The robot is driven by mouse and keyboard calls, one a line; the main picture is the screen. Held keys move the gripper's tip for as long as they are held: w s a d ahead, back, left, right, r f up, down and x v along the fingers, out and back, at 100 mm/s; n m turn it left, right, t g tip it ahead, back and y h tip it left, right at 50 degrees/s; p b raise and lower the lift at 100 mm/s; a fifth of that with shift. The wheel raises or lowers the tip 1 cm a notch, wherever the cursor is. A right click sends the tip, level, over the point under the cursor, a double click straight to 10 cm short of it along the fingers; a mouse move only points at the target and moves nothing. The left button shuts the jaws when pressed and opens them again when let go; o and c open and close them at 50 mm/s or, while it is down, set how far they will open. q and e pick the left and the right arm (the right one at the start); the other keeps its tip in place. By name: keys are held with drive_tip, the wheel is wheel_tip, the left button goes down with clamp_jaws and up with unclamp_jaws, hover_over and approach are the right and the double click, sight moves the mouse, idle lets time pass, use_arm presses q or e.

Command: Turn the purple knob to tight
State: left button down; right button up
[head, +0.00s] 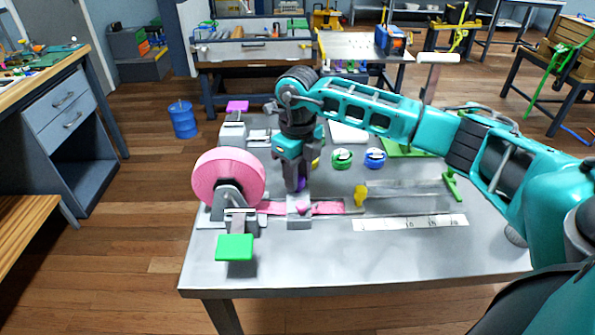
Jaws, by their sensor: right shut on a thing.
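The purple knob (301,184) sits on top of a small grey block (300,208) on the metal table. Only a small part of the knob shows between the fingers. My right gripper (296,184) points straight down from above and is shut on the knob. A pink strap (328,207) runs from a large pink roll (229,177) at the left through the grey block. Whether the knob is tight cannot be told. My left gripper is not in view.
A green pad (234,247) is at the table's front left. A ruler strip (410,222) and a yellow piece (360,194) lie to the right. Green (341,159) and blue (375,158) round items stand behind. The table's front (380,268) is clear.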

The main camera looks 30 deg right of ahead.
drive_tip(key=shift+m, duration=0.3)
idle(0.4)
drive_tip(key=o, duration=1)
drive_tip(key=shift+o, duration=0.2)
wheel_tip(320, 180, up, 13)
